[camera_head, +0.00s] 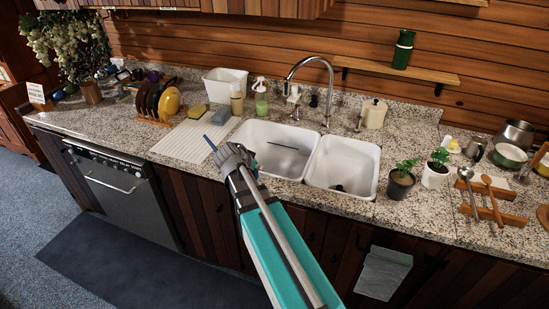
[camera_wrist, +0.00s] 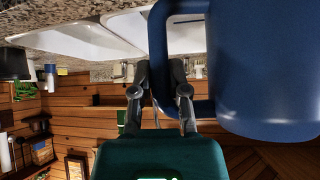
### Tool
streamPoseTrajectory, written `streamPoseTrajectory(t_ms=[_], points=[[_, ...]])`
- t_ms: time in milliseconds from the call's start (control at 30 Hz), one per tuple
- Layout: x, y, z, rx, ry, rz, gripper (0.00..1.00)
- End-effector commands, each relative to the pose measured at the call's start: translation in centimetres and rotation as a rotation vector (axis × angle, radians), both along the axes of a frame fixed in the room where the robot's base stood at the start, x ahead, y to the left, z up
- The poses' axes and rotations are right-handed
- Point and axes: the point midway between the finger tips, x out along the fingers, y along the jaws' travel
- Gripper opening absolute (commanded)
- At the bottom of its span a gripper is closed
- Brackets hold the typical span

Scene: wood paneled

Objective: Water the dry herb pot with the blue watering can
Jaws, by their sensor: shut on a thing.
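My gripper (camera_head: 234,158) is in front of the left sink basin, shut on the handle of the blue watering can (camera_wrist: 265,70). The can's body fills the right of the wrist view, and its handle (camera_wrist: 157,50) passes between the fingers (camera_wrist: 160,78). Two small herb pots stand right of the sink: a dark pot (camera_head: 399,189) and a white pot (camera_head: 434,179), both with green leaves. I cannot tell which soil is dry.
The double sink (camera_head: 340,170) and its tall faucet (camera_head: 327,95) lie between my gripper and the pots. A dish rack with plates (camera_head: 167,103) and a ribbed drying mat (camera_head: 185,145) are left. A spoon rest (camera_head: 490,211) and a metal pitcher (camera_head: 514,135) are right of the pots.

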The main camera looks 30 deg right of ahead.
Motion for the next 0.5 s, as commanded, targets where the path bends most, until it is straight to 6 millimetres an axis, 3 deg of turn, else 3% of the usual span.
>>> streamPoseTrajectory(t_ms=[33,267,500], points=[[-0.6,1.5,-0.1,-0.001,0.0,0.015,0.0],[-2.5,7.3,-1.1,-0.003,-0.003,0.065,0.0],[-4.7,12.2,-4.8,-0.006,-0.006,0.11,0.0]])
